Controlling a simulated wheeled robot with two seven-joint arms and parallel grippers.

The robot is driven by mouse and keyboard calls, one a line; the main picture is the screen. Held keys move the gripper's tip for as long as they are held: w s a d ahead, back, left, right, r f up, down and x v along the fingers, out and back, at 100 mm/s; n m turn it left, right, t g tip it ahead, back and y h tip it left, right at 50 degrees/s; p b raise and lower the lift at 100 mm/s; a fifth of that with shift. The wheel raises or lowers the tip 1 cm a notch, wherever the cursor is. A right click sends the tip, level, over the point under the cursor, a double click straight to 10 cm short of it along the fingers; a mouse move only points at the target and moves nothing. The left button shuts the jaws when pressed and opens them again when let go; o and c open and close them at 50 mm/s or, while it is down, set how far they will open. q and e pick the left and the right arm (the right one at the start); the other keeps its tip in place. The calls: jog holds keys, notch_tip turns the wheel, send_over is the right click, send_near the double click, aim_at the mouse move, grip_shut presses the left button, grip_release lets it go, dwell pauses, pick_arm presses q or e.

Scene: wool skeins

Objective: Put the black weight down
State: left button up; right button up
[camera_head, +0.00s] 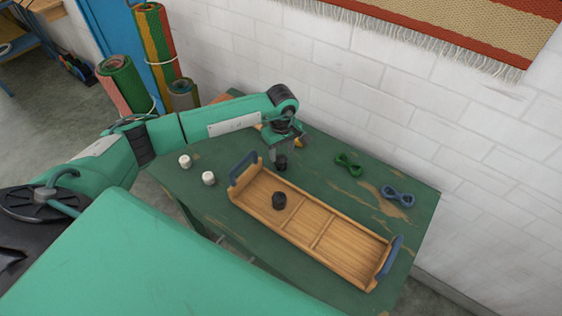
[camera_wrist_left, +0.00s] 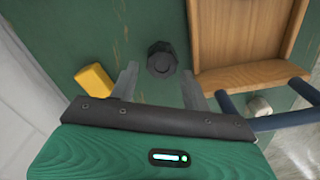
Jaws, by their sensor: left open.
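A black weight (camera_head: 282,163) stands on the green table beside the far left end of the wooden tray (camera_head: 345,265). In the left wrist view the black weight (camera_wrist_left: 161,60) lies just beyond and between the fingertips, with green table around it. My left gripper (camera_head: 279,157) is open above it, fingers pointing down; the left wrist view shows both fingers (camera_wrist_left: 159,74) apart with nothing clamped. My right gripper is not in view.
A yellow block (camera_head: 299,141) is close to the gripper. Two white pieces (camera_head: 208,178) stand left of the tray. A green skein (camera_head: 348,164) and a blue skein (camera_head: 397,196) lie behind the tray. The tray's blue handles (camera_head: 243,167) stand up; a white brick wall borders the table.

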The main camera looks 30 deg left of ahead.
aim_at(281, 158)
pick_arm(q)
notch_tip(281, 158, down, 4)
jog(key=shift+s+r+p, duration=0.15)
jog(key=shift+p, duration=0.3)
jog(key=shift+f, duration=0.35)
jog(key=shift+c, duration=0.2)
grip_shut()
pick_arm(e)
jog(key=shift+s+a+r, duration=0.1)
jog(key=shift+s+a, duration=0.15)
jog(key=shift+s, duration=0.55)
pick_arm(q)
jog(key=shift+r, duration=0.1)
